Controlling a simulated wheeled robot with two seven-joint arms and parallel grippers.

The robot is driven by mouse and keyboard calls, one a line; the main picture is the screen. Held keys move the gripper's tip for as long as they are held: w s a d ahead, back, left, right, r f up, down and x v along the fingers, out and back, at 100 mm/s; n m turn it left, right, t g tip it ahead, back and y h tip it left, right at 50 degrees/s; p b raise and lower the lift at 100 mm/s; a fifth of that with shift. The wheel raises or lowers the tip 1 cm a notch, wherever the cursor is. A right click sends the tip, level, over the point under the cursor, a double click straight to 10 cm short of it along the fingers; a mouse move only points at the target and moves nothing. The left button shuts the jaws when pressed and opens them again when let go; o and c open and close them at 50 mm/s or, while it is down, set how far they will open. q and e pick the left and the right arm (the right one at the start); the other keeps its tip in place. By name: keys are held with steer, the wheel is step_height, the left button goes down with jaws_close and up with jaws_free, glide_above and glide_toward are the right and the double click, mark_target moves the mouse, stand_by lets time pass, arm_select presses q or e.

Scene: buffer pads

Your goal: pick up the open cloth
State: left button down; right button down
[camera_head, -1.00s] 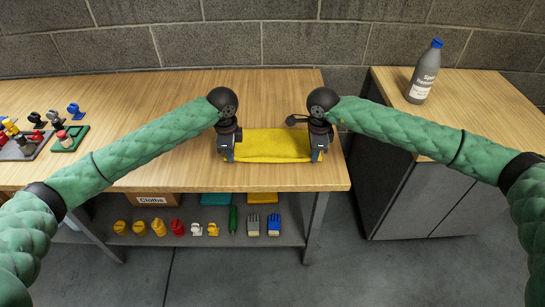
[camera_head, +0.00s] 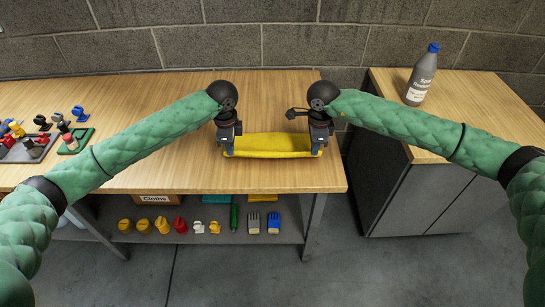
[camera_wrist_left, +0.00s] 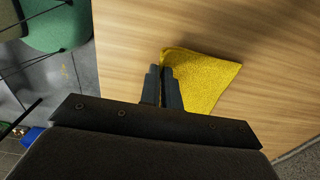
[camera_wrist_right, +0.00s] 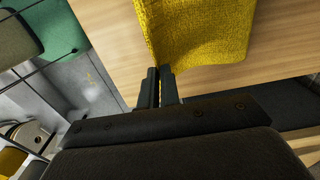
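The yellow cloth (camera_head: 272,146) is spread open at the front of the wooden table, between my two grippers. My left gripper (camera_head: 229,150) is at its left front corner and my right gripper (camera_head: 316,150) at its right front corner. In the left wrist view, the fingers (camera_wrist_left: 160,70) are close together on the corner of the cloth (camera_wrist_left: 205,75). In the right wrist view, the fingers (camera_wrist_right: 158,72) are pinched at the edge of the cloth (camera_wrist_right: 205,30). The front edge looks slightly raised and sags between the grippers.
The wooden table (camera_head: 190,175) is bare around the cloth. A tray and green pad (camera_head: 75,143) with small coloured parts lie at the left. A lower shelf (camera_head: 150,238) holds gloves and other items. A grey spray bottle (camera_head: 421,78) stands on the right cabinet.

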arm_select(q)
steer(key=shift+r, duration=0.15)
arm_select(e)
steer(key=shift+r, duration=0.1)
